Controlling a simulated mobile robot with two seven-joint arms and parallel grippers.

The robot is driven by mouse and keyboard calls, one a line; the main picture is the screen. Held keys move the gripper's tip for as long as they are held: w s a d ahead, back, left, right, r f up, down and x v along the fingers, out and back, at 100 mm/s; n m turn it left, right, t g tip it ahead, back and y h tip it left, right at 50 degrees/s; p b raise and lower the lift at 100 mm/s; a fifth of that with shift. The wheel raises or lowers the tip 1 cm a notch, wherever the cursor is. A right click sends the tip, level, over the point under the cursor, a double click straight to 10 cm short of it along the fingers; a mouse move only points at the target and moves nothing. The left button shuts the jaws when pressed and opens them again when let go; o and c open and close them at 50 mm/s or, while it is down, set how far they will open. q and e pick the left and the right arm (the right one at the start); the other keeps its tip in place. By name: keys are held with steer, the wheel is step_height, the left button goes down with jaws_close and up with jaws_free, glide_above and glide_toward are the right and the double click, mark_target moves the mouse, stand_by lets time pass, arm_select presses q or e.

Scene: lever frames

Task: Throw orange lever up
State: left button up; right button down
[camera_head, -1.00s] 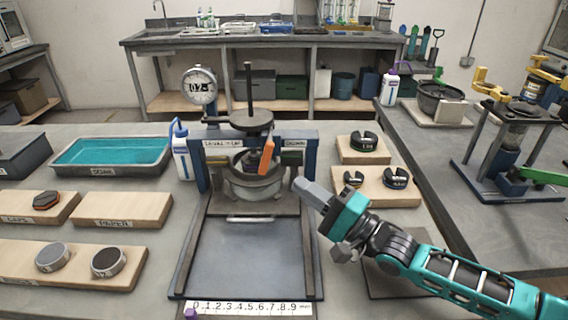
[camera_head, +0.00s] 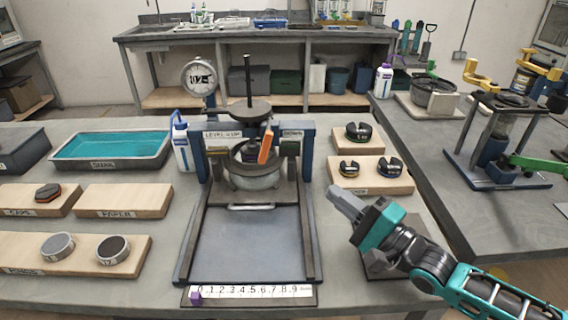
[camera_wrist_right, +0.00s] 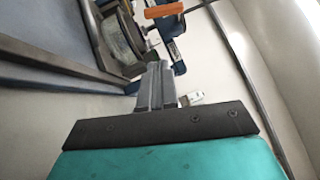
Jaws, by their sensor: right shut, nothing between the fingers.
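The orange lever (camera_head: 266,144) is on the right side of the press frame (camera_head: 307,150), below the round black plate on top. It hangs down at a slight tilt. In the right wrist view the orange lever (camera_wrist_right: 164,10) shows at the top edge, beyond the fingertips. My right gripper (camera_head: 340,198) is shut and empty. It is to the right of the press and lower in the picture, apart from the lever. In the right wrist view the closed fingers (camera_wrist_right: 157,85) point toward the frame. My left gripper is not in view.
A white bottle (camera_head: 182,142) stands left of the press. A wooden block with dark slotted weights (camera_head: 372,178) lies behind my right gripper. A ruler strip (camera_head: 250,292) lies at the front. A teal tray (camera_head: 112,148) is at the left.

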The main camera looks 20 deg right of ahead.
steer(key=s+a+x, duration=0.1)
steer(key=a+x, duration=0.1)
steer(key=x, duration=1)
steer(key=shift+a+r+p, duration=0.35)
steer(key=shift+a, duration=0.1)
steer(key=shift+w+f, duration=0.1)
steer(key=shift+a+m+t+b, duration=0.1)
steer(key=shift+m+t+b, duration=0.2)
steer(key=shift+b, duration=0.1)
